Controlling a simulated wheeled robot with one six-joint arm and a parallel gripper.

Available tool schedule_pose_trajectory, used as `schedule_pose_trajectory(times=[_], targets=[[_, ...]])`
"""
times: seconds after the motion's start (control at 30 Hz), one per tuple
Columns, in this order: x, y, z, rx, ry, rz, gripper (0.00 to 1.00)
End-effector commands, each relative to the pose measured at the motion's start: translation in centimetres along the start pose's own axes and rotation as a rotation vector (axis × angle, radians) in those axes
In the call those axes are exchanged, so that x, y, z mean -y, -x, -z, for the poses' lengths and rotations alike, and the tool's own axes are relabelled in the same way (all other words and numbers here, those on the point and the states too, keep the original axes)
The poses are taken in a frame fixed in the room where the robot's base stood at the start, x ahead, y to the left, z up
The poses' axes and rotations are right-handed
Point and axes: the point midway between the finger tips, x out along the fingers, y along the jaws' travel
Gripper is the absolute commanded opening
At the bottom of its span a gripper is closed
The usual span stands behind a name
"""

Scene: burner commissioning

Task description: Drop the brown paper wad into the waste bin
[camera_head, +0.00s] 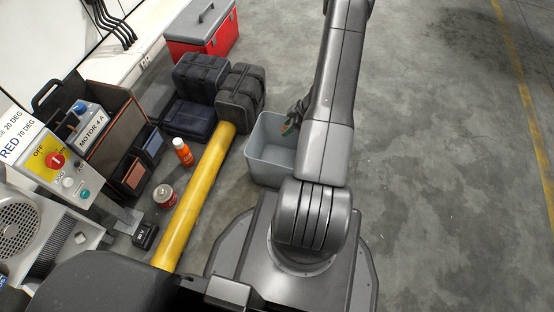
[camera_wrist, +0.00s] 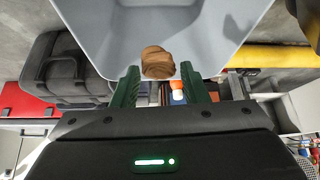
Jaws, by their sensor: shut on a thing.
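The brown paper wad (camera_wrist: 157,62) is a crumpled lump between the green fingers of my gripper (camera_wrist: 160,78) in the wrist view. My gripper is shut on it. The waste bin (camera_head: 264,168) is a light grey open tub on the floor left of my arm in the head view. Its pale wall (camera_wrist: 210,35) fills the upper middle of the wrist view, behind the wad. In the head view my gripper (camera_head: 288,126) is over the bin, partly hidden by my arm, and I cannot make out the wad there.
A yellow guard rail (camera_head: 195,200) runs along the floor left of the bin. Black cases (camera_head: 240,92) stand behind the bin, and a red toolbox (camera_head: 203,28) is farther back. An orange bottle (camera_head: 183,152) and a small can (camera_head: 165,196) stand beyond the rail. The floor at right is clear.

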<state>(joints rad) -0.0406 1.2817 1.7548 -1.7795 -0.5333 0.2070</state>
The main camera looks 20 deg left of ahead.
Motion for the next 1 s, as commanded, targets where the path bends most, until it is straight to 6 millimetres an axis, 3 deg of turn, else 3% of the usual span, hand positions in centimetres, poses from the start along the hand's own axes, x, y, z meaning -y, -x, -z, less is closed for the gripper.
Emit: schedule_pose_trajectory(times=[0.03,0.3,0.73,0.77,0.8,0.9,1.0], targets=[[0.0,-0.9,-0.6,0.0,0.0,0.0,0.12],[0.0,-3.1,-1.8,0.0,-0.001,-0.001,0.12],[0.0,-3.4,-2.0,0.0,-0.002,-0.001,0.12],[0.0,-3.4,-2.0,0.0,-0.002,-0.001,0.42],[0.0,-3.4,-2.0,0.0,-0.002,-0.001,0.5],[0.0,-3.4,-2.0,0.0,-0.002,-0.001,0.66],[0.0,-3.4,-2.0,0.0,-0.002,-0.001,0.66]])
